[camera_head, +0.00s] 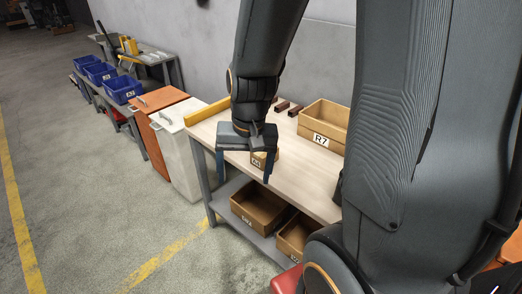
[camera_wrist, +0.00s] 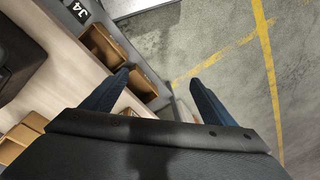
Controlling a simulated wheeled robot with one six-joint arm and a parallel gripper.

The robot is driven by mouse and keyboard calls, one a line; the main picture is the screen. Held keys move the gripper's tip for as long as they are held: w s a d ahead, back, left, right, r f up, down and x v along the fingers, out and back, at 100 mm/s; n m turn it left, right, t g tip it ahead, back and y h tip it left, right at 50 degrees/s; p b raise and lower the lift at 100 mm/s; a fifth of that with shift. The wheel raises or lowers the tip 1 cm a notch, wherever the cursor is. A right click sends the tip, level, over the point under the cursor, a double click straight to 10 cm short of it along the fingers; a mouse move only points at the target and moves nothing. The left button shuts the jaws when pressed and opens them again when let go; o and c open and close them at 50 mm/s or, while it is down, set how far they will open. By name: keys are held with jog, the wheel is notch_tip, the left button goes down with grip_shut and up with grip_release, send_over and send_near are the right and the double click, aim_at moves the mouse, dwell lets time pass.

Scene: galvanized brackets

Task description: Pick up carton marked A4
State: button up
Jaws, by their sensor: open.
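My gripper (camera_head: 243,178) is open above the near left end of the workbench, with two dark blue fingers pointing down. Its open fingers (camera_wrist: 160,85) also show in the wrist view, with nothing between them but floor and shelf in the background. A small tan carton (camera_head: 262,159) with a white label stands on the bench just behind the right finger, partly hidden by the gripper. Its label is too small to read surely. No label clearly reads A4 in the head view.
A wooden box marked R7 (camera_head: 323,128) and small dark red blocks (camera_head: 289,108) are on the bench (camera_head: 310,180). Open boxes (camera_head: 258,208) sit on its lower shelf. A white cabinet (camera_head: 184,150) and orange cabinet (camera_head: 160,122) stand left. Floor at front left is clear.

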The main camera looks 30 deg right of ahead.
jog(key=shift+o, duration=1)
jog(key=w+d+f+m+t+y, duration=0.1)
jog(key=w+d+m, duration=0.6)
jog(key=m, duration=0.7)
jog(key=w+f, duration=0.1)
jog(key=w, duration=0.1)
jog(key=shift+w+f+p, duration=0.3)
jog(key=shift+p, duration=0.1)
jog(key=m+t, duration=0.2)
jog(key=m, duration=1.1)
send_over(265, 155)
jog(key=d, duration=0.3)
notch_tip(265, 155, down, 4)
jog(key=shift+a+r+p, duration=0.15)
jog(key=shift+r+p, duration=0.05)
jog(key=shift+p, duration=0.15)
jog(key=shift+w+f, duration=0.25)
jog(key=shift+f, duration=0.1)
jog(key=shift+x, duration=3.55)
jog(key=shift+r, duration=0.1)
